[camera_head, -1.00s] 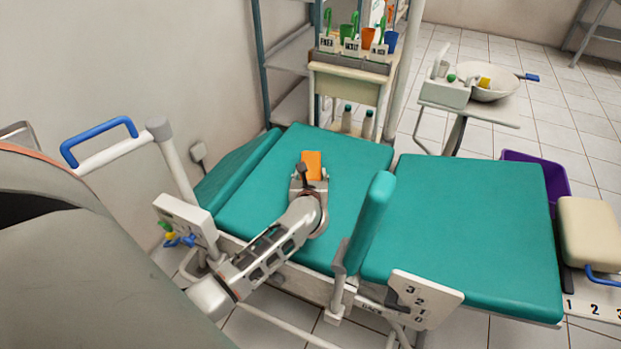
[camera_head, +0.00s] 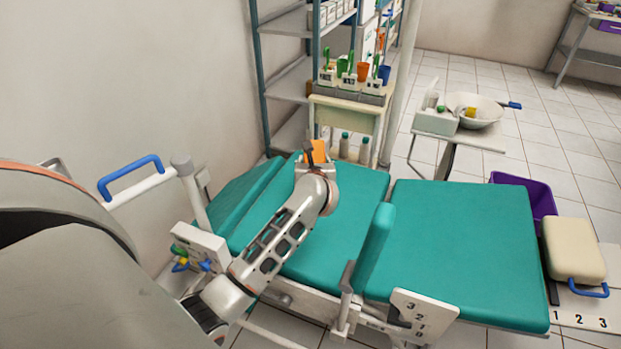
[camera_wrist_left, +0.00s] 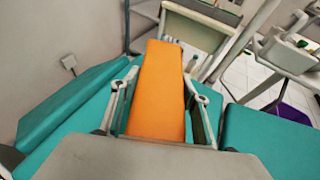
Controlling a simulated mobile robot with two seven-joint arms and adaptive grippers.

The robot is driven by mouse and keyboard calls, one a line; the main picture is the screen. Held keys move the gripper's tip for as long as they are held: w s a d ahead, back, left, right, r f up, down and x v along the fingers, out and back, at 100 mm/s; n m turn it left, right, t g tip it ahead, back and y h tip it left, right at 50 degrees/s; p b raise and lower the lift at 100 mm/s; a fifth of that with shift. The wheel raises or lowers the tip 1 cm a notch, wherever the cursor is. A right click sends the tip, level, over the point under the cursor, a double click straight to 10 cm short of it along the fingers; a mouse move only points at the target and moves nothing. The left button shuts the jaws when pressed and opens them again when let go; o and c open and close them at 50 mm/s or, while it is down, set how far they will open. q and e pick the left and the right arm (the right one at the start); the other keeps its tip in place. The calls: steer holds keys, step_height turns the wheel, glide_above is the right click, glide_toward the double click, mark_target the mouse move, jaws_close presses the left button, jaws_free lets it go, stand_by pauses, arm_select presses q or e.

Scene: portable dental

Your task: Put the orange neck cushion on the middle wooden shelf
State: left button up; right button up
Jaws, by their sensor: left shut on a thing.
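The orange neck cushion (camera_head: 317,151) is held in my left gripper (camera_head: 315,158), over the far end of the teal chair's left part. In the left wrist view the cushion (camera_wrist_left: 160,88) stands between the two fingers of the left gripper (camera_wrist_left: 162,105), which are shut on it. The cushion's lower end is hidden by the gripper body. No wooden shelf is clearly identifiable; a cream trolley (camera_head: 345,112) and a grey metal shelf unit (camera_head: 285,90) stand beyond the chair. My right gripper is not in view.
The teal chair (camera_head: 455,240) fills the middle, with a raised armrest (camera_head: 375,245) to the right of my arm. A white basin (camera_head: 478,110) on a stand is at the back right. Cups and labelled holders (camera_head: 350,78) crowd the trolley top. A purple bin (camera_head: 527,197) stands right.

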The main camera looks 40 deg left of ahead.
mark_target(315, 158)
arm_select(q)
step_height(315, 158, up, 4)
steer(key=shift+f+p, duration=0.25)
steer(key=shift+p, duration=0.05)
steer(key=shift+d+r, duration=0.1)
steer(key=shift+r, duration=0.35)
steer(key=s+d+r+m+t+h+p, duration=0.15)
steer(key=d+r, duration=0.25)
steer(key=r, duration=0.5)
steer(key=s+d+r+m+h+p, duration=0.1)
steer(key=s+d+r+p, duration=0.3)
steer(key=r, duration=0.5)
steer(key=s+d+r+m+t+h+p, duration=0.1)
steer(key=s+d+r+m+h, duration=0.3)
steer(key=s+d+r, duration=0.4)
steer(key=d+r+h, duration=0.1)
steer(key=d+r, duration=0.1)
steer(key=d, duration=0.1)
steer(key=shift+s+r+m, duration=0.35)
steer(key=shift+r, duration=0.05)
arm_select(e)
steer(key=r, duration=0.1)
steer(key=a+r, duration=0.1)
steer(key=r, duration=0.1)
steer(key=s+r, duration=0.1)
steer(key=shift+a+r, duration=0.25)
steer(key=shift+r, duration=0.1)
